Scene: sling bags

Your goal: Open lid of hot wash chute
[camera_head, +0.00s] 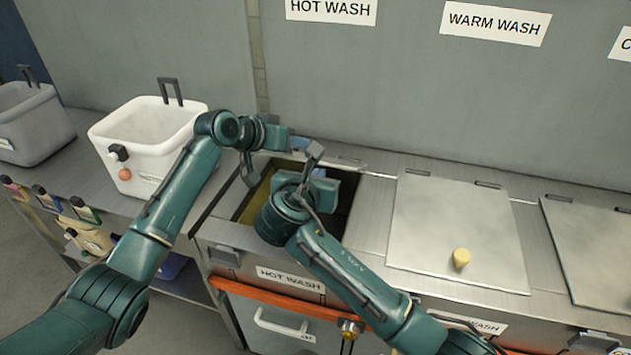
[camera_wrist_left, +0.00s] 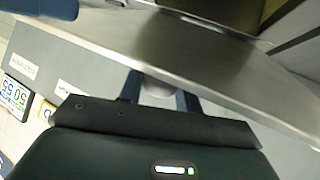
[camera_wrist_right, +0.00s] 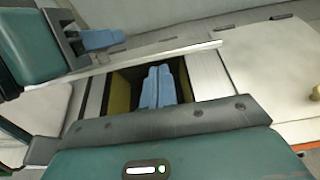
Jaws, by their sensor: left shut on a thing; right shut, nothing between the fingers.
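The hot wash chute (camera_head: 245,212) is partly uncovered, with a dark opening and yellowish inner walls. Its metal lid (camera_wrist_right: 150,59) is raised and shows as a thin tilted plate in the right wrist view; its broad grey face (camera_wrist_left: 235,72) fills much of the left wrist view. My left gripper (camera_wrist_left: 158,92) is shut on the lid's knob (camera_wrist_left: 157,88). My right gripper (camera_wrist_right: 158,86) is shut and empty, its blue fingers over the chute opening, on the near side of the raised lid. In the head view, my arms hide much of the lid.
The closed warm wash lid (camera_head: 430,225) with a yellow knob (camera_head: 461,258) lies to the right. A white basket (camera_head: 140,150) stands left on the counter, a grey basket (camera_head: 35,125) farther left. An orange rail (camera_head: 250,296) runs along the front. A wall rises behind.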

